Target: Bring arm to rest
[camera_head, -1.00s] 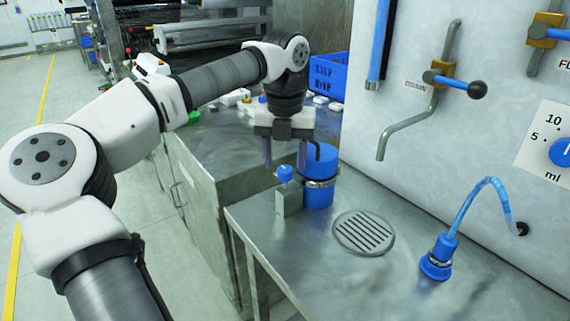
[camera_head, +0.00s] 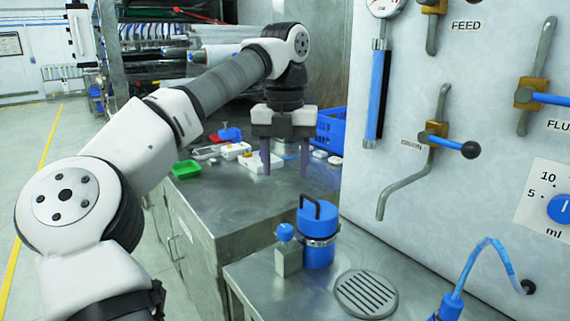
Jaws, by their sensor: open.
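My gripper (camera_head: 279,166) hangs at the end of my arm, pointing down above the metal counter. Its two dark purple fingers are apart with nothing between them. A blue canister (camera_head: 319,238) with a black handle stands upright on the lower metal bench, below and to the right of the fingers. The gripper is clear of it in the picture. A small metal block with a blue ball knob (camera_head: 285,232) stands beside the canister on its left.
The metal counter (camera_head: 230,205) holds a blue crate (camera_head: 331,130), a green tray (camera_head: 186,169) and several small items. A round drain grate (camera_head: 366,294) and a blue hose (camera_head: 468,265) are at the right. A wall panel (camera_head: 455,200) carries valves, a DRAIN pipe (camera_head: 405,195) and a dial.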

